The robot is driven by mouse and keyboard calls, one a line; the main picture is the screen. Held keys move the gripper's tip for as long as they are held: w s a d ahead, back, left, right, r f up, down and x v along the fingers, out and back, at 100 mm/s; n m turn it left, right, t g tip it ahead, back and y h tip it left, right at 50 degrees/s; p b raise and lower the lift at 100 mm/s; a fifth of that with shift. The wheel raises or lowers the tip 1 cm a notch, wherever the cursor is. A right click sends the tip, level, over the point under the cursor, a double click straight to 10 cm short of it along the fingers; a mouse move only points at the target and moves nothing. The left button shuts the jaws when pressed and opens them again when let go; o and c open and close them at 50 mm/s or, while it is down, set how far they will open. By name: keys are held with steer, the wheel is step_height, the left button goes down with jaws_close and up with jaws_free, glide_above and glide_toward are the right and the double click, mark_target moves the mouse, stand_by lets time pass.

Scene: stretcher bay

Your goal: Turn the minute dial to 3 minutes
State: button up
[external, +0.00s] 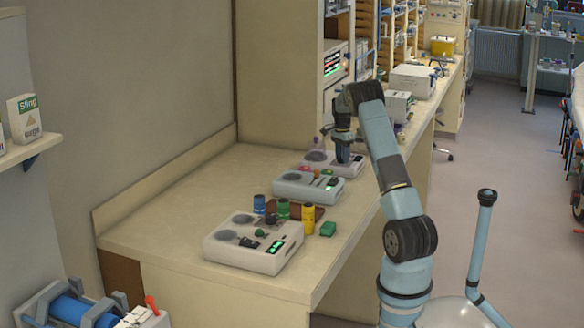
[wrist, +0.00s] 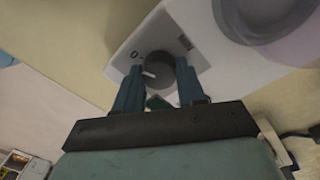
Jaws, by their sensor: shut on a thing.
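The minute dial (wrist: 159,66) is a dark round knob on a pale device, seen in the wrist view. A white pointer mark on it points to the left, below a small printed mark that looks like a 0. My gripper (wrist: 160,82) has its two blue fingers on either side of the dial and is shut on it. In the external view my gripper (external: 343,158) points down onto the farthest white device (external: 318,161) on the counter. The dial is hidden there by the fingers. Other scale marks are not readable.
Two more white devices stand nearer, a middle one (external: 295,187) and a front one (external: 225,250). The counter's left side is clear.

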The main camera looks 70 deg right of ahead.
steer(key=c, duration=0.4)
steer(key=shift+n, duration=0.4)
steer(key=n, duration=0.3)
steer(key=shift+w+n, duration=0.1)
steer(key=shift+n, duration=0.2)
steer(key=n, duration=0.3)
steer(key=shift+r+n, duration=0.1)
steer(key=shift+n, duration=0.2)
steer(key=n, duration=0.4)
steer(key=shift+n+h, duration=0.3)
steer(key=shift+h, duration=0.1)
steer(key=n, duration=0.5)
steer(key=shift+w, duration=0.1)
